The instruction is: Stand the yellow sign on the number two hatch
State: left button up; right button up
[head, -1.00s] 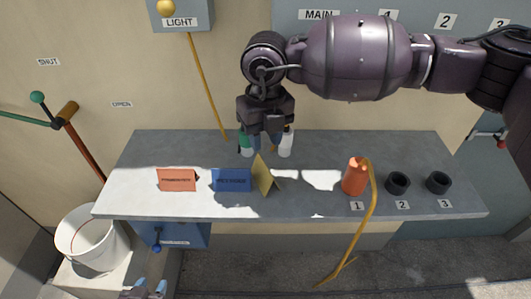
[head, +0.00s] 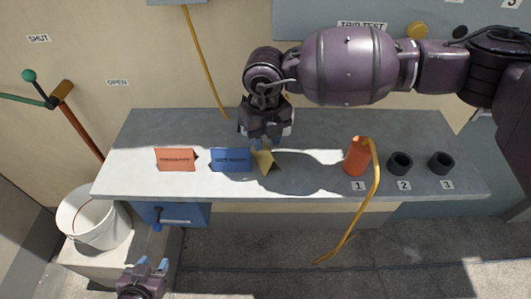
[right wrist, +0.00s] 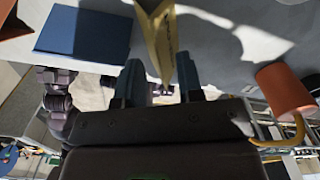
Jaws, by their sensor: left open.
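The yellow folded sign (head: 265,163) stands on the grey bench, just right of the blue sign. My right gripper (head: 264,146) is directly above it, pointing down. In the right wrist view the sign (right wrist: 160,38) shows between the two fingers (right wrist: 160,82), which look apart with a gap around it; I see no clear grip. My left gripper (head: 151,266) is open and empty, low in front of the bench. A label "2" (head: 404,185) sits on the bench front below a black cup (head: 400,163). I cannot make out a hatch marked two.
An orange sign (head: 176,160) and blue sign (head: 231,160) stand left on the bench (head: 130,185). An orange container (head: 357,158) with a yellow hooked rod (head: 374,190) stands at label 1. Another black cup (head: 441,162) is at 3. A white bucket (head: 95,220) is lower left.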

aim_at(265, 144)
jog(key=shift+f, duration=1.5)
jog(key=c, duration=0.6)
jog(key=shift+r, duration=5.05)
grip_shut()
